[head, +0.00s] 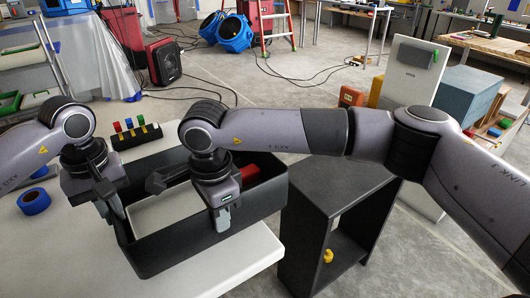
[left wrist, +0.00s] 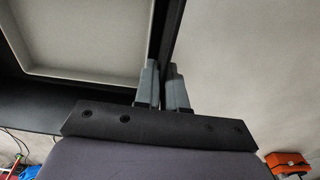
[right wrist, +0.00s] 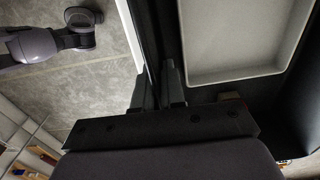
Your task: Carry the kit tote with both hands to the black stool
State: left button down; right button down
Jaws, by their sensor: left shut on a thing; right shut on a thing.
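The kit tote (head: 262,212) is a black open box with a pale inner tray (head: 160,212), at the right end of the white table. My left gripper (head: 118,218) is shut on its left wall; the left wrist view shows the fingers (left wrist: 164,88) on either side of the thin black wall (left wrist: 170,35). My right gripper (head: 221,216) is shut on the tote wall nearer the right; its fingers (right wrist: 172,88) pinch the rim in the right wrist view. The black stool (head: 330,168) stands on the floor right of the table, its top partly hidden by my right arm.
The white table (head: 60,265) holds blue tape (head: 33,201) and a rack of coloured pieces (head: 137,137). A red piece (head: 249,174) shows inside the tote. A yellow item (head: 328,256) sits inside the stool. A blue-grey box (head: 465,95) stands beyond; the floor behind is partly open.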

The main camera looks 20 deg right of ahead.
aim_at(352, 165)
jog(key=i+l, duration=0.1)
jog(key=l, duration=0.55)
jog(key=i+l, duration=0.1)
jog(key=l, duration=0.6)
jog(key=i+l, duration=0.15)
jog(key=l, duration=0.5)
jog(key=i+l+u, duration=0.1)
jog(key=l, duration=0.55)
